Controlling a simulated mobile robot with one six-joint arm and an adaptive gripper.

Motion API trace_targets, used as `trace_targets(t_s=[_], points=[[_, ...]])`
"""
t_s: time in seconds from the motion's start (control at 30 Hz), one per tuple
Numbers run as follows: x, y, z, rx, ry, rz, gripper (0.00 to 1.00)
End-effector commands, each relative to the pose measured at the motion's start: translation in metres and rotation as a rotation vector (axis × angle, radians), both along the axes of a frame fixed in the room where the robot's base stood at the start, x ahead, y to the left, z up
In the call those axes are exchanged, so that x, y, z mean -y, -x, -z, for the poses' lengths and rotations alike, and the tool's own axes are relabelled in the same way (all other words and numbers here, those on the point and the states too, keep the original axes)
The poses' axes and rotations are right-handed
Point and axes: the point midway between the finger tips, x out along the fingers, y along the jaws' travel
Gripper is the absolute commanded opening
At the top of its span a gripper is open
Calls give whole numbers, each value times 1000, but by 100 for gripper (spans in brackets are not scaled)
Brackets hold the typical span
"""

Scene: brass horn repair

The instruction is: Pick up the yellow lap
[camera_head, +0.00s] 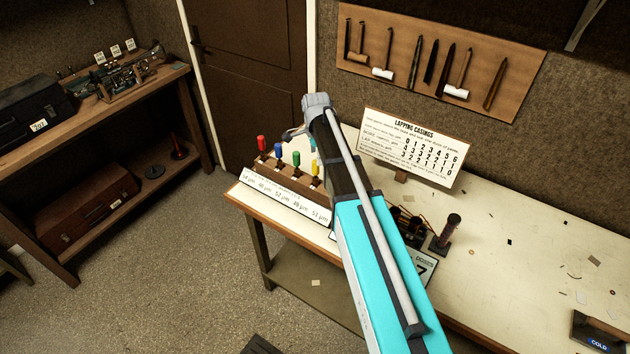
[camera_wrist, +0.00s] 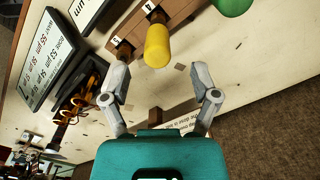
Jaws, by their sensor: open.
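The yellow lap (camera_head: 315,168) stands in a brown wooden rack (camera_head: 272,178) near the left end of the white bench, partly hidden by my arm. In the wrist view the yellow lap (camera_wrist: 157,46) shows its rounded end between and slightly beyond my fingertips. My gripper (camera_wrist: 158,68) is open, one finger to each side of the lap, with visible gaps and nothing held. In the head view my gripper (camera_head: 298,132) is above the rack, its fingers partly hidden.
Red (camera_head: 261,143), blue (camera_head: 278,149) and green (camera_head: 296,159) laps stand in the same rack. A lapping casings sign (camera_head: 412,148) stands behind my arm. A dark cylinder on a stand (camera_head: 447,232) is to the right.

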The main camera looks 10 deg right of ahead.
Motion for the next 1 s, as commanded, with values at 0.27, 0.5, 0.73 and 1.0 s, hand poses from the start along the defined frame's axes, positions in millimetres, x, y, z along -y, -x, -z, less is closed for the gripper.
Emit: trace_targets(t_s=[0.27, 0.5, 0.73, 1.0], points=[[-1, 0, 16, 0, 0, -1, 78], [-1, 0, 16, 0, 0, -1, 78], [-1, 0, 17, 0, 0, -2, 78], [-2, 1, 30, 0, 0, -2, 78]])
